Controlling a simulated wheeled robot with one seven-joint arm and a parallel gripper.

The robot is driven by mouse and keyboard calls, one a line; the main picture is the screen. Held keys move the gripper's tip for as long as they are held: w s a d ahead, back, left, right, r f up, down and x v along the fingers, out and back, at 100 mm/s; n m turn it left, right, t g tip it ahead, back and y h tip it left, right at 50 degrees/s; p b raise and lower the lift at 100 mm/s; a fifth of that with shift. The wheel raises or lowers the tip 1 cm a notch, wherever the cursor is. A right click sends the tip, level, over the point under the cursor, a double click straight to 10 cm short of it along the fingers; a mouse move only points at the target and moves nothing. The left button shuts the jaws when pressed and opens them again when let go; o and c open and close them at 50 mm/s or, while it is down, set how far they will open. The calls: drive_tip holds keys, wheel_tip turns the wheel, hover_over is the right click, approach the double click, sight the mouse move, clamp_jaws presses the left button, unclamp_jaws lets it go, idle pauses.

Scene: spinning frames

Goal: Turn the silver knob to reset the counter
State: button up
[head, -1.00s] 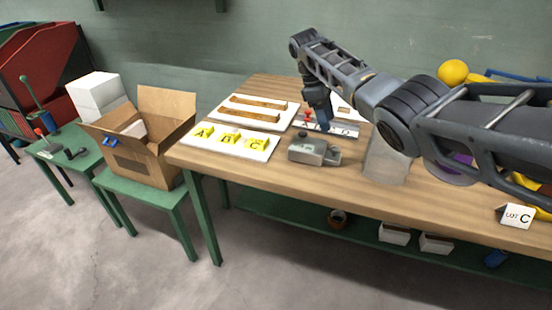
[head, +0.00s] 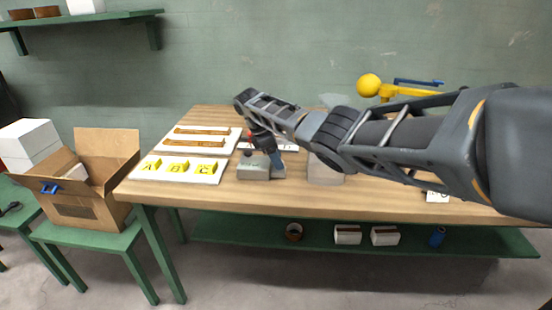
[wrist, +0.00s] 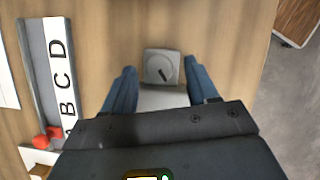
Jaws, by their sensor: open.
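The grey counter (head: 252,167) sits on the wooden bench in the head view, partly hidden by my gripper. In the wrist view its silver knob (wrist: 161,68) is a round dial with a dark pointer line, on a squarish grey face. My gripper (wrist: 160,74) is open, with one blue finger on each side of the knob as seen from the wrist. Gaps show between fingers and knob, and I cannot tell the height between them. In the head view my gripper (head: 275,157) is at the counter's right end. The counter's reading is not legible.
A lettered strip with a red piece (wrist: 60,75) lies beside my gripper. An open cardboard box (head: 85,200) stands left.

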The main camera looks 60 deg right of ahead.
drive_tip(key=shift+s+f, duration=0.1)
drive_tip(key=shift+f, duration=0.1)
drive_tip(key=c, duration=1)
drive_tip(key=shift+c, duration=0.2)
